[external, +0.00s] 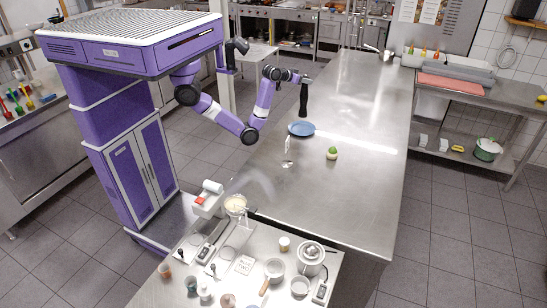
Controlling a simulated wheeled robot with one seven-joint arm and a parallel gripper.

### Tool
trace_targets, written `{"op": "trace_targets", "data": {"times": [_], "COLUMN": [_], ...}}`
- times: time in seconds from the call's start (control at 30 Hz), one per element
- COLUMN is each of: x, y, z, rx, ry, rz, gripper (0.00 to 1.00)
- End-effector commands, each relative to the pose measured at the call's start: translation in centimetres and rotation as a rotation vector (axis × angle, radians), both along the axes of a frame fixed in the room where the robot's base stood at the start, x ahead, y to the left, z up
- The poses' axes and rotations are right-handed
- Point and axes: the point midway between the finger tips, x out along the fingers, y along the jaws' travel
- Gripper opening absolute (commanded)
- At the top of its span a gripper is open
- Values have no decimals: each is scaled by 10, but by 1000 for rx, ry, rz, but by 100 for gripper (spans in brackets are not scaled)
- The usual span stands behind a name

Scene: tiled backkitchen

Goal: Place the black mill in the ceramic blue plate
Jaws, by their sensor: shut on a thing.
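My gripper (305,80) is shut on the black mill (303,100). It holds the mill roughly upright in the air above the steel table. The blue plate (300,129) lies on the table just below the mill in the picture. The mill's lower end shows clear of the plate, with a small gap between them. The plate's surface looks empty. The gripper's fingers are too small to make out in detail.
A green and pale round item (332,153) stands right of and nearer than the plate. A thin light-coloured upright object (287,150) stands just in front of the plate. The steel table (350,200) is otherwise mostly clear. A counter (225,285) with scales and pots adjoins its near end.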

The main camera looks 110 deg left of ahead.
Motion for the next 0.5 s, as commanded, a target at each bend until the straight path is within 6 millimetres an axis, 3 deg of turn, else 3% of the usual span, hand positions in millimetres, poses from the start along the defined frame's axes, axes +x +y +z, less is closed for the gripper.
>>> {"op": "trace_targets", "data": {"times": [0.1,0.2,0.5], "x": [0,0,0], "y": [0,-1,0], "z": [-29,-44,-66], "rx": [-1,-1,0], "ry": [3,0,0], "rz": [-1,-1,-1], "gripper": [0,0,0]}}
